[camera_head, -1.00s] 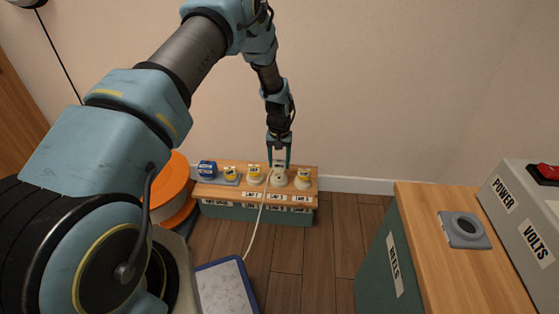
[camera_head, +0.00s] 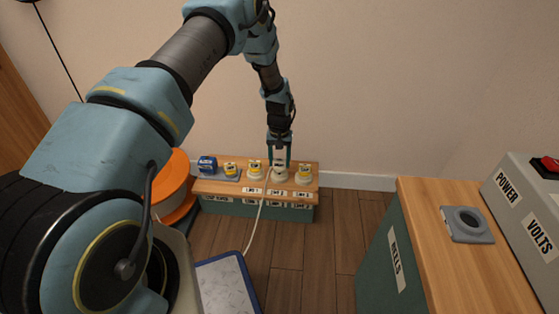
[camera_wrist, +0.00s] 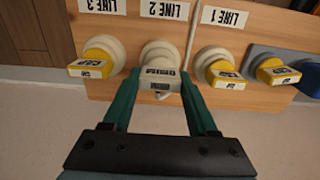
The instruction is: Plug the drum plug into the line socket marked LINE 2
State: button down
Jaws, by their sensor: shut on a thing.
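My gripper (camera_wrist: 158,78) is shut on the cream drum plug (camera_wrist: 160,82), with one finger on each side. The plug's DRUM label appears upside down in the wrist view. The plug is at the round cream LINE 2 socket (camera_wrist: 160,50), in line with it; I cannot tell how deep it sits. The LINE 2 label (camera_wrist: 164,9) lies beyond the socket. In the head view my gripper (camera_head: 279,160) points down over the wooden-topped socket bench (camera_head: 228,192). A pale cord (camera_head: 254,230) runs from there toward the floor.
Yellow plugs sit at LINE 3 (camera_wrist: 98,56) and LINE 1 (camera_wrist: 224,70). Another yellow plug (camera_wrist: 272,70) is on a blue-grey holder, beside a blue plug (camera_head: 207,165). An orange drum (camera_head: 172,185) stands left; the REELS cabinet (camera_head: 385,255) stands right. Wall is close behind the bench.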

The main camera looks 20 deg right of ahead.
jog(key=shift+f+b, duration=0.3)
jog(key=shift+f, duration=0.3)
jog(key=shift+c, duration=0.5)
grip_release()
jog(key=c, duration=0.3)
jog(key=shift+r, duration=0.15)
jog(key=shift+r+p, duration=2.75)
jog(key=shift+r, duration=0.9)
